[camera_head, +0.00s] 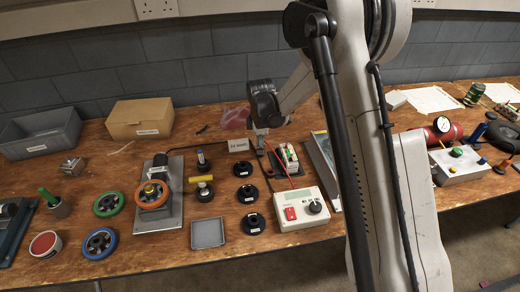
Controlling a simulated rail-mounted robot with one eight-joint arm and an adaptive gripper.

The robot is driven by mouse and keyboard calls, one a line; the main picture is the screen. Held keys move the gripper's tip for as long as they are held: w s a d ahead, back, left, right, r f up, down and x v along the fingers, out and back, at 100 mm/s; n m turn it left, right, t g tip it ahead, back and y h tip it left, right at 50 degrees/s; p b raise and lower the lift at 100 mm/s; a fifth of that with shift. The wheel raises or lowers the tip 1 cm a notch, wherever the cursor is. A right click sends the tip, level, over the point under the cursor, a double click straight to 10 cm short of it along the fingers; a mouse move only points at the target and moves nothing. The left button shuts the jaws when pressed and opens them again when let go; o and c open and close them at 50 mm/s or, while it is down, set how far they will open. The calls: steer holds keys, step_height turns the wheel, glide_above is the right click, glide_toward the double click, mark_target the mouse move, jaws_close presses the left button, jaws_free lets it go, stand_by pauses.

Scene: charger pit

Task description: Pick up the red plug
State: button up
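I cannot make out a red plug for certain. A thin red lead (283,172) runs from the white meter box (305,223) up towards the area under my gripper, and whatever is at its far end is too small to tell. My gripper (262,144) points down just left of a small upright module with green and white parts (287,158), behind the meter box. Its fingertips are small and dark here. I cannot tell whether they are open or shut, or whether they hold anything.
Several black round pieces (253,223) lie left of the meter box. A small grey tray (208,233) and a plate with an orange handwheel (153,195) stand further left. A small white sign (240,145) stands beside my gripper. My arm hides part of the right side.

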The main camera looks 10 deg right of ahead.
jaws_close()
steer(key=shift+r, duration=0.5)
steer(key=r, duration=0.3)
steer(key=shift+s+a+r, duration=0.3)
steer(key=shift+a+r, duration=0.1)
steer(key=s+a+r, duration=0.6)
steer(key=a, duration=0.2)
steer(key=shift+s+a+r, duration=0.15)
steer(key=shift+s+a, duration=0.05)
steer(key=shift+s, duration=0.15)
steer(key=shift+d, duration=0.1)
